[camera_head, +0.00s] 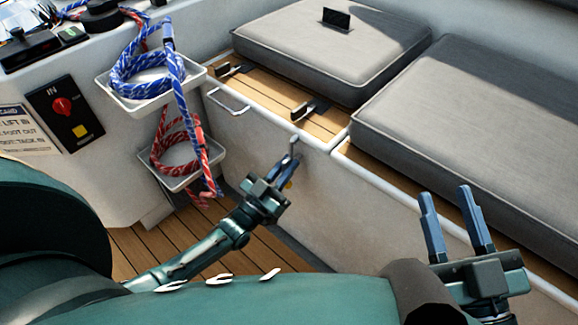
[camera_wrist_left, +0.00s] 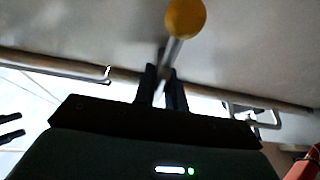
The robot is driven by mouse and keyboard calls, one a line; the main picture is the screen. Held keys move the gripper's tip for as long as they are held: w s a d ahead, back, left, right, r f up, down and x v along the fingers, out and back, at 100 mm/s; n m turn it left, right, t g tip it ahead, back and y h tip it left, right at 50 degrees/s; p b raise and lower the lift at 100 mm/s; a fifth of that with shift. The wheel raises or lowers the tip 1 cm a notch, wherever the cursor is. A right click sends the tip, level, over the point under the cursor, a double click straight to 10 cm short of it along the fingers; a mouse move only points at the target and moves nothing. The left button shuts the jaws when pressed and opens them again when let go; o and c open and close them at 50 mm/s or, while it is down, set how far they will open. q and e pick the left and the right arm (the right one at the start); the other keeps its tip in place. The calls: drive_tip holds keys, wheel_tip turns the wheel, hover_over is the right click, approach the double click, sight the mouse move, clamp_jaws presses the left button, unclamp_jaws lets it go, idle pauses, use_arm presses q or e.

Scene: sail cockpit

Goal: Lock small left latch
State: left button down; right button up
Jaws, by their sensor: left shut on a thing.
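My left gripper (camera_head: 290,160) is at the front wall of the seat locker, below the wooden edge. In the left wrist view the left gripper (camera_wrist_left: 163,75) is shut on a thin metal rod (camera_wrist_left: 173,50) with a round yellow knob (camera_wrist_left: 186,18) at its end. This looks like the small latch; a bit of yellow also shows beside the fingers in the head view. The fingers hide where the rod is fixed, so I cannot tell the latch's position. My right gripper (camera_head: 448,197) is open and empty, in front of the long cushion.
Grey cushions (camera_head: 335,50) (camera_head: 470,115) lie on the wooden seat, with dark brackets (camera_head: 310,108) at its edge. A metal handle (camera_head: 228,101) is on the locker wall. Blue rope (camera_head: 145,72) and red rope (camera_head: 175,150) sit in white holders at left. A red-knob switch panel (camera_head: 65,108) is farther left.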

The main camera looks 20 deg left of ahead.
use_arm(q)
drive_tip(key=shift+y, duration=0.3)
use_arm(e)
drive_tip(key=shift+s+f, duration=0.1)
drive_tip(key=shift+f, duration=0.05)
use_arm(q)
drive_tip(key=c, duration=1.5)
unclamp_jaws()
